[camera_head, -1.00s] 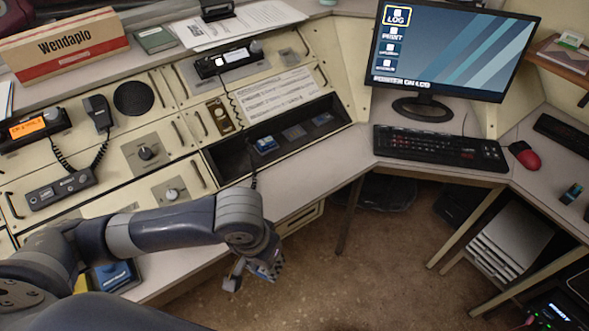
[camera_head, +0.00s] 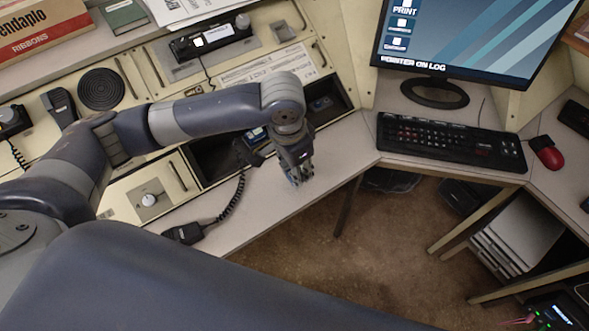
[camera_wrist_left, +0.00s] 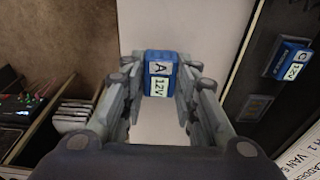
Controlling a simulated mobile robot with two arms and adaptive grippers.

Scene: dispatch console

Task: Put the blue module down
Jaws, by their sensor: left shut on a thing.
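In the head view my left gripper (camera_head: 298,176) points down over the light desk strip (camera_head: 335,150) in front of the console. The left wrist view shows its fingers (camera_wrist_left: 160,78) shut on the sides of a blue module (camera_wrist_left: 159,70) labelled "A" and "12V". In the head view the fingers mostly hide this module. The light desk surface (camera_wrist_left: 190,30) lies beneath it; I cannot tell whether they touch. Another blue module (camera_wrist_left: 290,60), labelled "C" and "12V", sits to the right in the dark recess. My right gripper is not in view.
The dark console recess (camera_head: 215,160) is just behind the gripper. A black handset (camera_head: 183,233) with a coiled cord is at the desk edge on the left. A keyboard (camera_head: 450,143), monitor (camera_head: 465,40) and red mouse (camera_head: 546,152) stand to the right. The desk strip between gripper and keyboard is clear.

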